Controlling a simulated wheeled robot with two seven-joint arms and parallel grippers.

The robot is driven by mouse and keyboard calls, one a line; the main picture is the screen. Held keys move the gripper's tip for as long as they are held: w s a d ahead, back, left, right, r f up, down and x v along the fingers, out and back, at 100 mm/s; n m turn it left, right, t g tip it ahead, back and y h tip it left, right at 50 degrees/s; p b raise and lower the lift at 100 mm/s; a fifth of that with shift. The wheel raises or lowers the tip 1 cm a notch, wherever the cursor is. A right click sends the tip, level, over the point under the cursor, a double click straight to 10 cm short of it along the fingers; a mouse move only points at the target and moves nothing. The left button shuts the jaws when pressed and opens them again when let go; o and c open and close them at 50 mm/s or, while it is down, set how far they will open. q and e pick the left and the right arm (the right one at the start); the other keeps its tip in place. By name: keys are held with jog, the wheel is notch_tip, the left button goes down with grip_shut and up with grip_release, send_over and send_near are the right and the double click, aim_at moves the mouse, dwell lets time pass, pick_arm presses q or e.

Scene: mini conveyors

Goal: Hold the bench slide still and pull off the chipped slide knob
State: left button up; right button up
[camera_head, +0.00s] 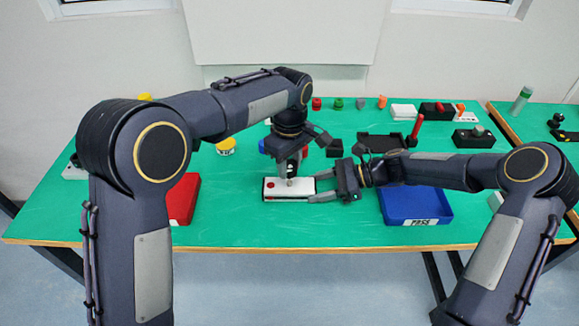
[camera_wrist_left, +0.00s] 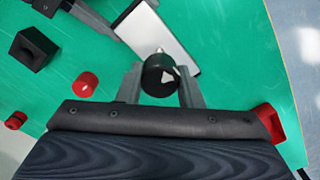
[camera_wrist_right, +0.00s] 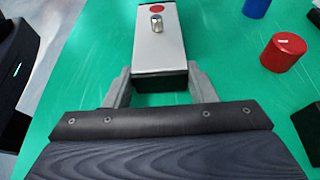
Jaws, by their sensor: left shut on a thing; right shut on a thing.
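The bench slide (camera_head: 300,187), a white-topped block on a black base, lies on the green table. My right gripper (camera_head: 318,189) is shut on its near end, with fingers on both sides in the right wrist view (camera_wrist_right: 160,88). A bare metal post (camera_wrist_right: 156,22) stands up from its top, beside a red disc (camera_wrist_right: 145,7). My left gripper (camera_head: 289,168) is above the slide. It is shut on the black slide knob (camera_wrist_left: 158,80), which has a pale chipped patch and is off the post. The knob is hard to make out in the head view.
A red tray (camera_head: 183,197) lies at left and a blue tray (camera_head: 417,205) with a label at right. A red cylinder (camera_wrist_right: 283,52) and a black block (camera_wrist_left: 34,48) stand near the slide. Several small parts line the table's back.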

jog(key=shift+s+d+f, duration=0.1)
jog(key=shift+s+f, duration=0.05)
jog(key=shift+f, duration=0.15)
jog(key=o, duration=1)
jog(key=shift+o, duration=1.4)
jog(key=shift+r, duration=0.1)
jog(key=shift+r, duration=0.1)
jog(key=v, duration=1.2)
